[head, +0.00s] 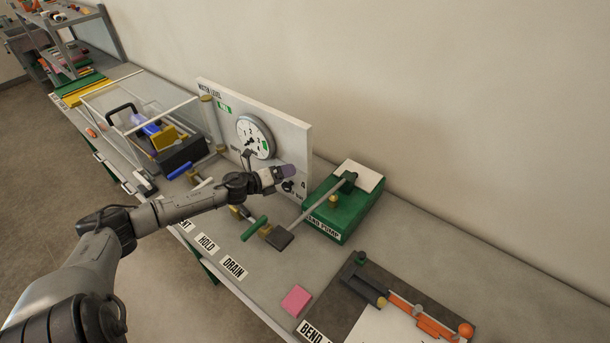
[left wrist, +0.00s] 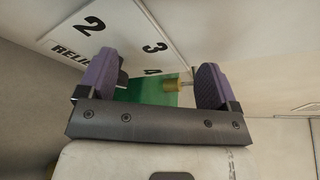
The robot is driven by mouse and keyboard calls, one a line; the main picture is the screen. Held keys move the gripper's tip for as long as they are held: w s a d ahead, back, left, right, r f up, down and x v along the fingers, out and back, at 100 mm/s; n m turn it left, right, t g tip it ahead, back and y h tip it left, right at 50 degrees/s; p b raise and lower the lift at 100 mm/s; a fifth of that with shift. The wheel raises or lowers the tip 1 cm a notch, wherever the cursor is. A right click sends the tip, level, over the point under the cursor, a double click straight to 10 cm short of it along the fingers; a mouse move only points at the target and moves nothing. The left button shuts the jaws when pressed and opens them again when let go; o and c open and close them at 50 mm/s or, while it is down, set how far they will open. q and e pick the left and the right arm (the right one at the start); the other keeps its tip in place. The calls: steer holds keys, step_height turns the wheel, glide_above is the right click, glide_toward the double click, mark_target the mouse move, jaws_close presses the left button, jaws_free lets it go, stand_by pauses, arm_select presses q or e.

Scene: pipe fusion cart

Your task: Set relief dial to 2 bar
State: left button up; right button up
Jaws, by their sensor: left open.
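My left gripper (head: 287,172) is in front of the panel just above this knob and partly covers that area. In the left wrist view my left gripper (left wrist: 154,82) has its two purple fingertips wide apart. The panel face (left wrist: 118,38) shows "2", "3", "4" and part of "RELIEF" there. A dark piece shows beside the left finger; I cannot tell whether it is the knob or where it points.
A green hand pump (head: 345,212) with a long lever (head: 318,207) stands right of the panel. A clear-sided frame (head: 150,105) stands to the left. A pink block (head: 296,301) lies near the bench's front edge. Bare bench lies between block and pump.

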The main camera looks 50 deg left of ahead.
arm_select(q)
steer(key=w+d+r, duration=0.2)
steer(key=d, duration=0.3)
steer(key=w+d+r+p, duration=0.1)
steer(key=d+r, duration=0.1)
steer(key=d, duration=0.3)
steer(key=shift+w+d+r+h, duration=0.25)
steer(key=shift+w+d+h, duration=0.05)
steer(key=shift+w+d, duration=0.05)
arm_select(e)
steer(key=shift+w+d+r, duration=0.3)
steer(key=shift+d+r, duration=0.45)
steer(key=shift+r, duration=0.1)
